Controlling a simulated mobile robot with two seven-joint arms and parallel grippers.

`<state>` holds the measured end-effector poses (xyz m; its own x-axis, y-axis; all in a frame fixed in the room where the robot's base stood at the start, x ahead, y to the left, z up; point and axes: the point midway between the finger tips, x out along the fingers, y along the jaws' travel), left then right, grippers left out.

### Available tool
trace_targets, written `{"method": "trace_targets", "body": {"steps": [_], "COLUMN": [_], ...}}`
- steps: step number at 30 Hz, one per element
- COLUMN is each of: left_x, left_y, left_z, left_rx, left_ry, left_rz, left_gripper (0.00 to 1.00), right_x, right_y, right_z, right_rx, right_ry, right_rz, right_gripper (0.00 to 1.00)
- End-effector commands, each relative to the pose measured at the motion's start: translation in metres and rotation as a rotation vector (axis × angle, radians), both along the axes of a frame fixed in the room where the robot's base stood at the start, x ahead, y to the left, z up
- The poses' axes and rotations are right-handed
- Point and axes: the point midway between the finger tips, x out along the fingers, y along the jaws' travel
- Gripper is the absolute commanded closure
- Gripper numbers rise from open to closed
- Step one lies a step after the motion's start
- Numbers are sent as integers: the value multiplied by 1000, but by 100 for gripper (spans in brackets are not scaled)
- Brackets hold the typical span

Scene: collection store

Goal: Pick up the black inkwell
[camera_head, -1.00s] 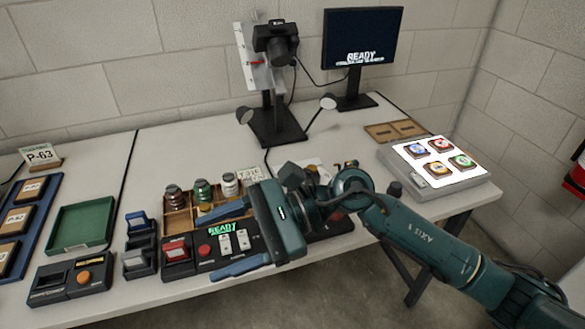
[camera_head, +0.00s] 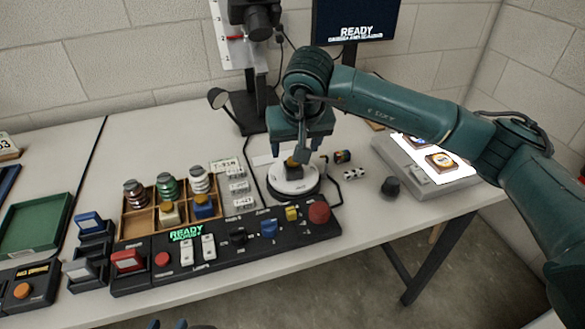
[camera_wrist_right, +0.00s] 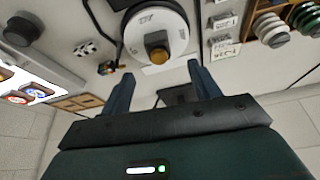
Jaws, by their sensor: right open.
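The black inkwell (camera_head: 295,171), a small dark block with a gold-brown top, stands on a round white turntable (camera_head: 279,185). My right gripper (camera_head: 292,148) is over it, pointing down, and hides part of it. In the right wrist view the inkwell (camera_wrist_right: 157,48) lies ahead of and between the two spread fingers of my right gripper (camera_wrist_right: 163,80), with nothing between them. Only what look like the blue fingertips of my left gripper (camera_head: 167,325) show at the bottom edge; their opening is unclear.
A control panel (camera_head: 215,265) with buttons runs along the front. A wooden tray (camera_head: 146,226) with spools and two other inkwells stands left of the turntable. A dark knob-like object (camera_head: 391,187) and a lit box (camera_head: 407,178) are on the right. A camera stand (camera_head: 246,112) rises behind.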

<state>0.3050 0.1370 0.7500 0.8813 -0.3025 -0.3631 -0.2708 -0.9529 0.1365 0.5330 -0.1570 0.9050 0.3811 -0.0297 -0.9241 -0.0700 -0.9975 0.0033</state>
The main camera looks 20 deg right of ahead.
Motion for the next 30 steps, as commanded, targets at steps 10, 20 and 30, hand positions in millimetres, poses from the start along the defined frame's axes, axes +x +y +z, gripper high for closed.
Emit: {"method": "trace_targets", "body": {"steps": [10, 20, 30], "left_x": [0, 0, 0], "left_y": [1, 0, 0], "left_z": [1, 1, 0], "left_rx": [1, 0, 0], "left_ry": [-3, -1, 0], "left_rz": [1, 1, 0], "left_gripper": [64, 64, 64], "right_x": [10, 22, 23], "right_y": [-1, -3, -3], "right_z": [-32, -70, -70], "right_rx": [3, 3, 3], "right_ry": [4, 1, -1], "right_rz": [0, 1, 1], "right_gripper": [38, 38, 47]}}
